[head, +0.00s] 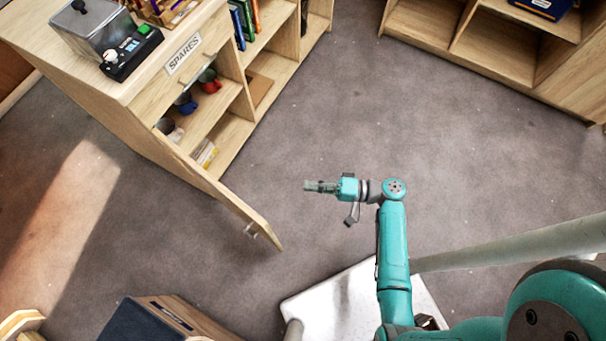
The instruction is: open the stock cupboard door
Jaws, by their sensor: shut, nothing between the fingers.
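The stock cupboard (120,95) is the light wooden unit at the upper left. Its door (225,198) is swung out from the cupboard front, toward the middle of the floor, and I see it almost edge-on from above. A small metal handle (251,231) is on the door's lower-left face near its free end. The shelves inside show mugs and small items. My gripper (308,186) is shut and empty, pointing left, to the right of the door's free end and apart from it.
A drawer labelled SPARES (184,54) is above the open shelves. A grey machine (100,35) stands on the cupboard top. Another shelf unit (490,45) is at the upper right. A dark-topped wooden box (165,320) stands at the lower left. The grey floor (330,110) between them is clear.

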